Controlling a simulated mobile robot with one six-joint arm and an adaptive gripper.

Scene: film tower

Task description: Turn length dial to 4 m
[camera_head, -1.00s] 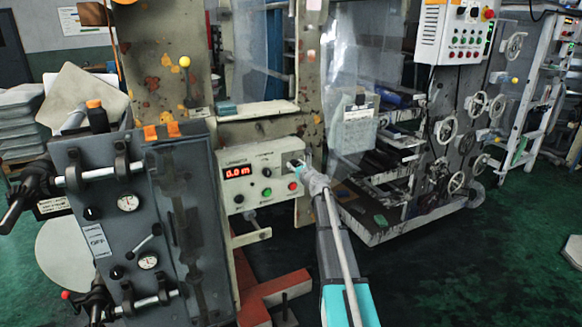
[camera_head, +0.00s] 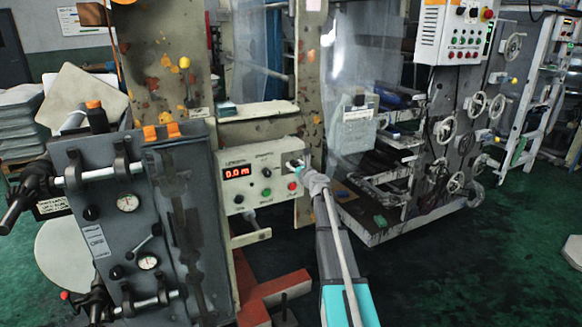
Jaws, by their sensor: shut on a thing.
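A cream control panel (camera_head: 256,195) is mounted on the worn machine frame in the middle of the view. Its red display (camera_head: 237,172) reads 0.0 m. My gripper (camera_head: 299,166) is at the panel's upper right corner and is shut on the length dial there. The dial is mostly hidden by the gripper, so its setting cannot be read. My arm reaches up to it from the lower right. A green button (camera_head: 266,192) and a red button (camera_head: 292,186) sit below the dial area, with a black knob (camera_head: 239,198) to the left.
A dark grey unit with gauges and clamp handles (camera_head: 130,225) stands close on the left. A rack with handwheels (camera_head: 445,130) and a white control box (camera_head: 458,32) stand at the right. Green floor (camera_head: 470,260) is open at the lower right.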

